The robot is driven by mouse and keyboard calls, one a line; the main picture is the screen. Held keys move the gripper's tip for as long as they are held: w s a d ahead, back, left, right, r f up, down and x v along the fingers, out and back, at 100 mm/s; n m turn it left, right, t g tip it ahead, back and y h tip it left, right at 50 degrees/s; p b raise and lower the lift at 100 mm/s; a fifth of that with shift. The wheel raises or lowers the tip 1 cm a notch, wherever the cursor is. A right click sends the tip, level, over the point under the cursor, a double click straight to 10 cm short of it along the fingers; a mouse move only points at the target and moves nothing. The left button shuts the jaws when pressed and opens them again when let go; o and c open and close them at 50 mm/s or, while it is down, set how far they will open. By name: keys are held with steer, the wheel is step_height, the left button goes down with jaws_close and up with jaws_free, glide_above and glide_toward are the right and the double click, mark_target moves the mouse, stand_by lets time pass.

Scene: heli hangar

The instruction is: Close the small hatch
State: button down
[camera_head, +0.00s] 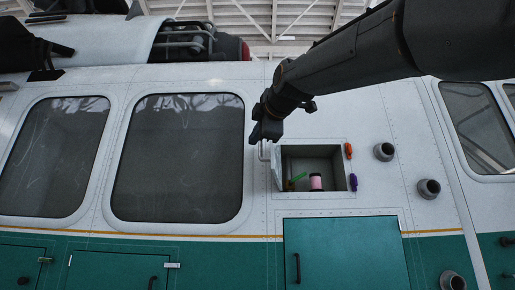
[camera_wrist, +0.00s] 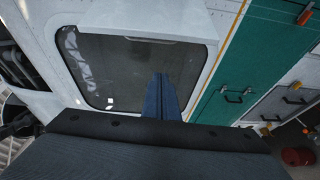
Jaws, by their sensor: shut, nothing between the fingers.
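The small hatch stands open in the head view; its white door (camera_head: 276,166) is swung out at the left side of a square recess (camera_head: 313,155). A handle (camera_head: 263,151) shows at the door's outer edge. Inside the recess are a pink cylinder (camera_head: 316,182) and a green item (camera_head: 299,177). My gripper (camera_head: 254,138) is just above and left of the door's handle; I cannot tell whether it touches. In the wrist view my gripper's fingers (camera_wrist: 160,82) are shut and empty, pointing across the dark window.
Round grey fittings (camera_head: 384,152) protrude farther right. A large teal door (camera_head: 345,252) lies below, and a big window (camera_head: 180,158) is to the left.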

steer(key=r+p+x, duration=0.2)
steer(key=p+x, duration=0.4)
steer(key=x, duration=0.3)
steer(key=d, duration=0.3)
steer(key=shift+d+f+p, duration=0.1)
steer(key=shift+d+p, duration=0.15)
steer(key=shift+p, duration=0.15)
